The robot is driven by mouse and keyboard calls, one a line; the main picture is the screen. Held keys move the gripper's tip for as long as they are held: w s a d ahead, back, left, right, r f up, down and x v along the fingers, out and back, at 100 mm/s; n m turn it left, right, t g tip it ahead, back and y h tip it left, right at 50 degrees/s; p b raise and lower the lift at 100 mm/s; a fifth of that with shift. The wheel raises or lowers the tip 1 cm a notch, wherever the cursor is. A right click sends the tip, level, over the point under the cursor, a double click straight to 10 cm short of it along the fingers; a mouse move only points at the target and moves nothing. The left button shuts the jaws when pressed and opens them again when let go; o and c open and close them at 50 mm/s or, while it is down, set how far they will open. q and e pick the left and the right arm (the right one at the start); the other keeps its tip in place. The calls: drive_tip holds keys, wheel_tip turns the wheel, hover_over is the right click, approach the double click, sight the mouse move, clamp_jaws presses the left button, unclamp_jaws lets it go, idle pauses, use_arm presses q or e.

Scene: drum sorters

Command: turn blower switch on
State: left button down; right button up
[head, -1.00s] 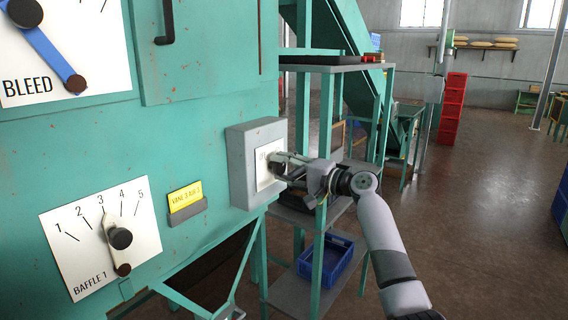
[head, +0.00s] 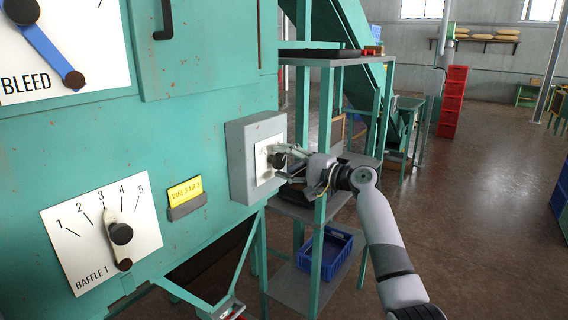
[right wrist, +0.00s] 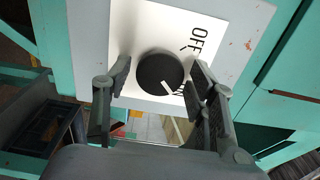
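The blower switch is a round black knob (head: 279,160) on a white plate (head: 264,163) on the front of a grey box. In the right wrist view the knob (right wrist: 160,78) has a white mark pointing to the lower right, and "OFF" is printed above right of it on the plate (right wrist: 150,28); other lettering is hidden by a finger. My right gripper (head: 286,164) is at the knob. Its two fingers stand on either side of the knob, with small gaps showing in the right wrist view (right wrist: 160,72). My left gripper is not in view.
The grey box (head: 240,160) sticks out from the green machine wall (head: 210,120). The Baffle 1 dial (head: 120,233) and a yellow tag (head: 185,192) are to its left. A green-framed shelf (head: 328,62) with a blue crate (head: 330,252) stands close behind my right arm. Open floor lies to the right.

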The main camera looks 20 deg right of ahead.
drive_tip(key=shift+o, duration=0.4)
drive_tip(key=shift+s, duration=0.15)
drive_tip(key=v, duration=1.1)
drive_tip(key=shift+s+d, duration=0.3)
